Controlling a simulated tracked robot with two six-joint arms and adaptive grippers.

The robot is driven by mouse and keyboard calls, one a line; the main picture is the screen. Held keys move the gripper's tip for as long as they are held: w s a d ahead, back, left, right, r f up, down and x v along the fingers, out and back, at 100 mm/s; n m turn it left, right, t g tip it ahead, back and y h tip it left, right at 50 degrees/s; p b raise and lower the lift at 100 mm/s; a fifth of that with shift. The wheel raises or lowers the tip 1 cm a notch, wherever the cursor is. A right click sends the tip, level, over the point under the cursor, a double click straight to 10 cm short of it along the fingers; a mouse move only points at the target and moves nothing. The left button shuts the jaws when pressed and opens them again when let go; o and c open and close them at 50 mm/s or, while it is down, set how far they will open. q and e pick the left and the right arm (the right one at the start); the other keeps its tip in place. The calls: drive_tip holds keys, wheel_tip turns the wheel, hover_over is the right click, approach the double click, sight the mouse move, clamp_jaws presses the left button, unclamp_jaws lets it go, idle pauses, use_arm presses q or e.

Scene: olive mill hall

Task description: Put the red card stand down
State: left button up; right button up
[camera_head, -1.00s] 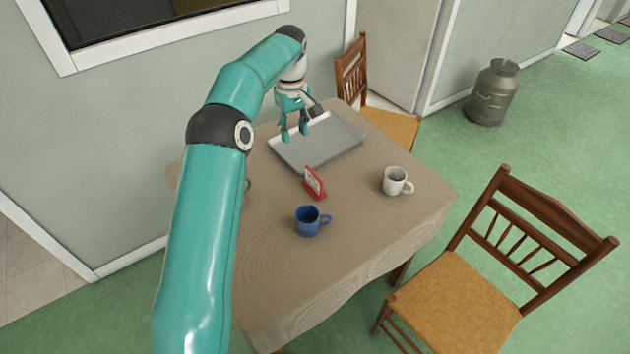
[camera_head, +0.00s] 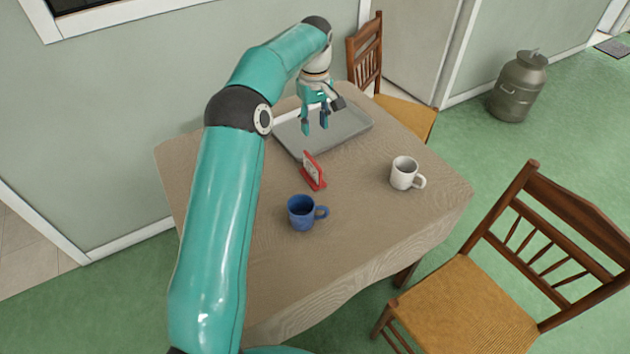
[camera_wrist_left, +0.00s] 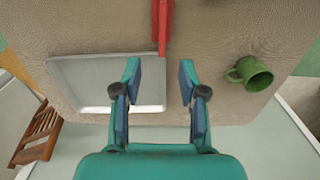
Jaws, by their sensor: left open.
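The red card stand (camera_head: 313,172) stands upright on the table, just in front of the grey tray (camera_head: 345,135). In the left wrist view the red card stand (camera_wrist_left: 163,22) shows at the top, ahead of the fingertips and partly out of frame. My left gripper (camera_head: 316,128) is open and empty above the tray, behind the card stand and apart from it. Its two fingers (camera_wrist_left: 158,82) are spread in the wrist view, with nothing between them. My right gripper is not in view.
A blue mug (camera_head: 301,213) stands in front of the card stand, a white mug (camera_head: 404,173) to its right. A green mug (camera_wrist_left: 250,74) shows in the wrist view. Wooden chairs (camera_head: 470,300) stand around the table (camera_head: 270,270). The table's front is clear.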

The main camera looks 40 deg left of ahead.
use_arm(q)
hover_over(312, 177)
drive_tip(key=f, duration=1.2)
drive_tip(key=shift+w+a, duration=0.1)
drive_tip(key=shift+w, duration=0.25)
drive_tip(key=shift+s+a+f+p, duration=0.1)
drive_tip(key=shift+f+p, duration=0.45)
drive_tip(key=shift+f, duration=0.8)
drive_tip(key=shift+a+f+p, duration=0.1)
drive_tip(key=shift+f+p, duration=0.45)
drive_tip(key=shift+f, duration=0.8)
clamp_jaws()
